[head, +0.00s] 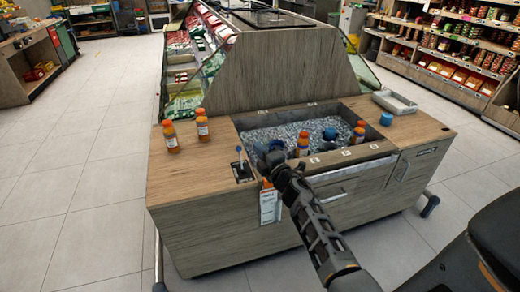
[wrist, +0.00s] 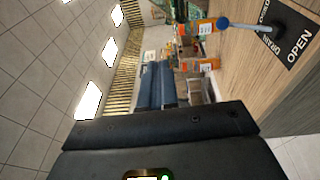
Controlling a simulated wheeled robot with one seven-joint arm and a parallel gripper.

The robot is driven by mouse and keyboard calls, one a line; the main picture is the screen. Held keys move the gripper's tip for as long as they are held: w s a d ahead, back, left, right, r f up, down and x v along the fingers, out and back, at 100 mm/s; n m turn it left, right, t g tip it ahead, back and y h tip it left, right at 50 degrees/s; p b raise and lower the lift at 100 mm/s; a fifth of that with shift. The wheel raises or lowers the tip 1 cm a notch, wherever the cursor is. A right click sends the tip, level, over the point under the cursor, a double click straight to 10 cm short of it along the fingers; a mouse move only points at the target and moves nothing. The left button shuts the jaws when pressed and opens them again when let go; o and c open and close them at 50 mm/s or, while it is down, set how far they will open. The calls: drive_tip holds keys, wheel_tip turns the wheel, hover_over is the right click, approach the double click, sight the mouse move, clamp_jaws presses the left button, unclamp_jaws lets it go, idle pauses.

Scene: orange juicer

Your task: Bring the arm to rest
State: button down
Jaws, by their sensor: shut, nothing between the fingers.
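My arm reaches in from the lower right of the head view, and my gripper (head: 275,160) is at the front edge of the wooden counter (head: 195,185), beside the ice bin (head: 290,131). In the wrist view my gripper (wrist: 160,128) fills the bottom as a dark block. It is shut with nothing held. The fingertips are hard to make out in the head view. The wrist view is turned sideways and shows the counter, a lever (wrist: 245,25) and bottles past the gripper.
Orange juice bottles (head: 171,137) stand on the counter's left, and others sit in the ice. A small lever (head: 240,158) stands left of the bin. A blue cap (head: 386,118) and a white tray (head: 394,102) are on the right. The floor (head: 80,190) at left is clear.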

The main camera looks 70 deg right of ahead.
idle(0.4)
drive_tip(key=s+a+f+m+t+y, duration=0.15)
drive_tip(key=s+a, duration=0.25)
drive_tip(key=a, duration=1)
drive_tip(key=s+a+f+m+y, duration=0.1)
drive_tip(key=s+a+m+y, duration=0.3)
drive_tip(key=a, duration=1)
drive_tip(key=s+a+r+m+y, duration=0.2)
drive_tip(key=s+a+r, duration=0.4)
drive_tip(key=s, duration=0.3)
drive_tip(key=s+a+r+m+g+y+b, duration=0.1)
drive_tip(key=s+a+r+m+y, duration=0.2)
drive_tip(key=s+a+r, duration=0.3)
drive_tip(key=s+a+y, duration=0.1)
drive_tip(key=s+a, duration=0.1)
drive_tip(key=s, duration=0.1)
drive_tip(key=shift+s+r, duration=0.15)
drive_tip(key=shift+s, duration=0.15)
